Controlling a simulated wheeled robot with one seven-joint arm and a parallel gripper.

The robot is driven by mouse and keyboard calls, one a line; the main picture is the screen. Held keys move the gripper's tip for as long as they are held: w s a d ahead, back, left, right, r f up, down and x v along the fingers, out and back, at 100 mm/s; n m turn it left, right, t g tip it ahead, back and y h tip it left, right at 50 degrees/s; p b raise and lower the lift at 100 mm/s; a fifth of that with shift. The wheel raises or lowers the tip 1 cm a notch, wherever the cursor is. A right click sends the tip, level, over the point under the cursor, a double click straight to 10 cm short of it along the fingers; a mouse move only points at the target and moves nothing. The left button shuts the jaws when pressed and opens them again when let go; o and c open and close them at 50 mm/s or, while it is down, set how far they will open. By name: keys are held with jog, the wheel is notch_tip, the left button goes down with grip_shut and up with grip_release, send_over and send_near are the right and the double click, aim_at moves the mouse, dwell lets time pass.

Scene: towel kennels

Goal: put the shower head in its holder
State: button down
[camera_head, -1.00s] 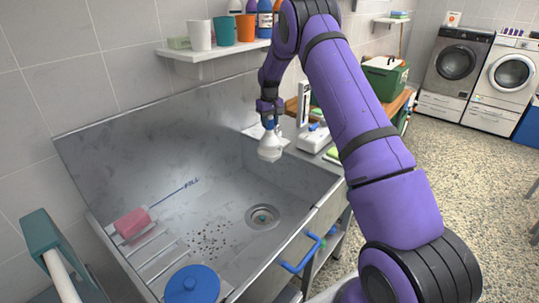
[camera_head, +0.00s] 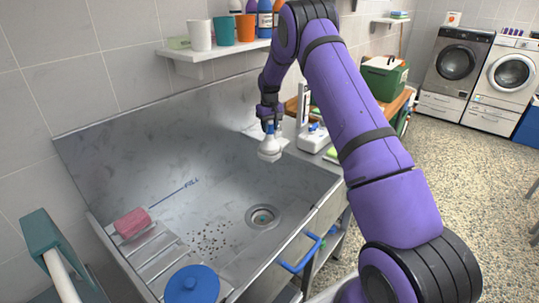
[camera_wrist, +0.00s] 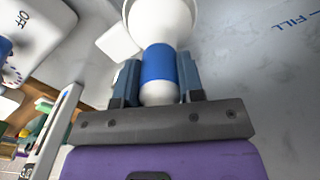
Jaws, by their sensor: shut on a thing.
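The shower head (camera_head: 269,150) is white with a blue band, and it also shows in the wrist view (camera_wrist: 160,66). My gripper (camera_head: 269,126) is shut on its blue band, with one finger on each side in the wrist view (camera_wrist: 159,78). The shower head hangs bell-down above the far right part of the metal sink, with nothing visibly touching its bell. A white flat piece (camera_wrist: 119,42) shows beside the bell in the wrist view. I cannot tell whether this piece is part of the holder, and no holder is clearly identifiable.
The metal sink (camera_head: 200,160) has a drain, dark specks, a pink sponge (camera_head: 132,222) and a blue round lid (camera_head: 193,285). A white box with a dial (camera_head: 314,139) and a white upright post (camera_head: 303,105) stand right of my gripper. A shelf with cups (camera_head: 215,48) is above left.

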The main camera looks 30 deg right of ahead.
jog(key=shift+f, duration=0.75)
dwell(0.7)
jog(key=c, duration=0.7)
grip_release()
jog(key=shift+o, duration=0.2)
jog(key=shift+r, duration=0.1)
notch_tip(320, 180, up, 10)
jog(key=shift+f, duration=0.1)
jog(key=shift+r, duration=0.4)
